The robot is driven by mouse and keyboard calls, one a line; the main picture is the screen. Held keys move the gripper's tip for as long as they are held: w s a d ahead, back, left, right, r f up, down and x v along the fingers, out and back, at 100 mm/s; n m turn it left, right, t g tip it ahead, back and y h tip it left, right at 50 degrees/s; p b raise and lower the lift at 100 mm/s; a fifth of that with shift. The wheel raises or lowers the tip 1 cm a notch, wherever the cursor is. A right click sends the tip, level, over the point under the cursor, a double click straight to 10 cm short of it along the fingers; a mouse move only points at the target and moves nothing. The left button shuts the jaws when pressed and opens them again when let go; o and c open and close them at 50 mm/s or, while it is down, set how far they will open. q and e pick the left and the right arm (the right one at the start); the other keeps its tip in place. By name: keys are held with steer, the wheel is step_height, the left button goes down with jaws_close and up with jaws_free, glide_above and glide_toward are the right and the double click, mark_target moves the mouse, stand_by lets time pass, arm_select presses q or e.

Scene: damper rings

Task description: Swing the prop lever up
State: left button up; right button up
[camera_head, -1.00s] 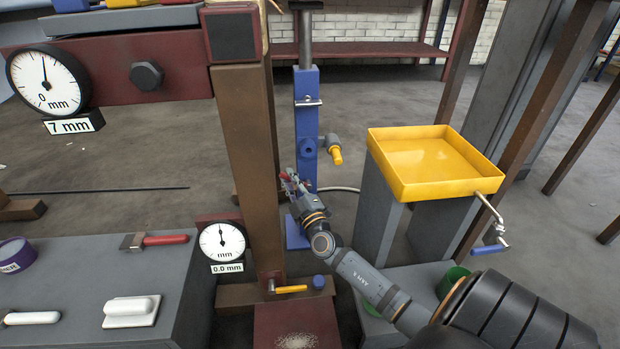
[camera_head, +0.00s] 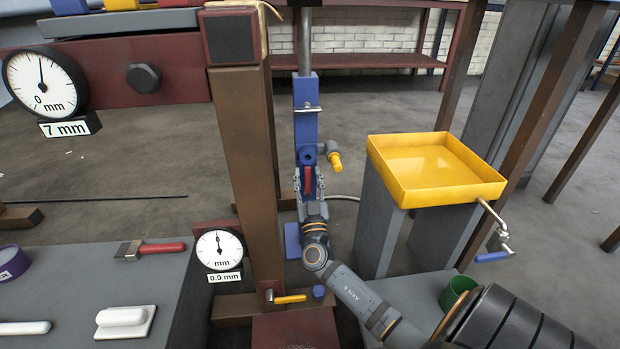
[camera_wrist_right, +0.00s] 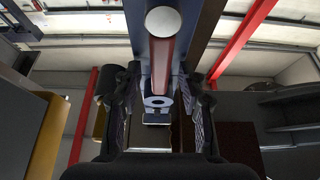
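The blue prop (camera_head: 306,120) stands upright behind the brown post, with a steel rod rising from its top. A red lever (camera_head: 308,178) shows just below the prop's round blue boss. In the right wrist view the red lever (camera_wrist_right: 163,58) has a pale round end and lies in front of the prop's column. My right gripper (camera_head: 309,183) points up at the prop, its fingers apart on either side of the lever. It also shows open in the wrist view (camera_wrist_right: 161,110); contact with the lever cannot be told. My left gripper is not in view.
The brown post (camera_head: 244,150) stands close left of the prop. A yellow-handled fitting (camera_head: 335,160) juts out right of the prop. A yellow tray (camera_head: 432,165) on grey supports stands further right. A grey bench (camera_head: 80,270) with tools fills the lower left.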

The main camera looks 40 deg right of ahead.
steer(key=shift+s+a+f, duration=0.1)
steer(key=shift+s, duration=0.05)
steer(key=shift+v, duration=0.85)
steer(key=shift+v, duration=3)
